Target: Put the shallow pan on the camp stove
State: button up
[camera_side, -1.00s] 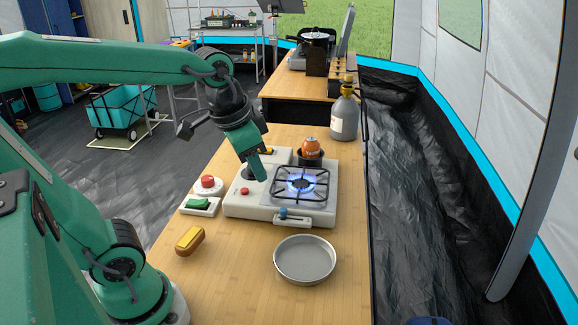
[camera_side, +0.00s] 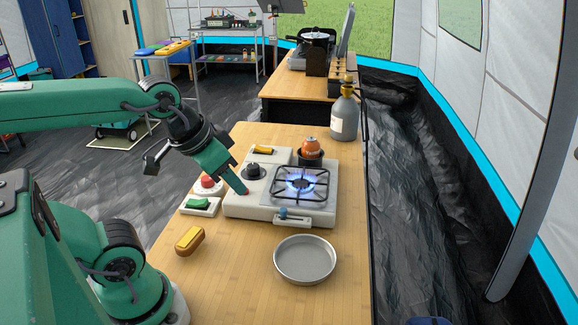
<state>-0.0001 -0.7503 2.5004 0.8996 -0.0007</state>
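The shallow pan (camera_side: 305,259) is round, grey and empty. It lies flat on the wooden table in front of the camp stove, apart from it. The camp stove (camera_side: 250,211) is white, with a black grate (camera_side: 316,185) over a lit blue flame (camera_side: 300,184). A blue knob (camera_side: 284,213) is on its front edge, and a black round knob (camera_side: 253,171) is on its top.
An orange canister (camera_side: 310,147) stands in a dark holder behind the grate. A grey gas bottle (camera_side: 343,118) stands at the table's back right. Table beside the pan is clear.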

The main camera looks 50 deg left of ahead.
jog(key=n+g+y, duration=0.1)
jog(key=n+g, duration=0.7)
jog(key=g, duration=0.1)
send_over(334, 272)
jog(key=w, duration=0.1)
jog(key=shift+w+d+f, duration=0.1)
jog(key=shift+f, duration=4.65)
jog(key=shift+w+d+f, duration=0.1)
jog(key=shift+f, duration=4.65)
jog(key=shift+x, duration=2.65)
jog(key=shift+d, duration=0.1)
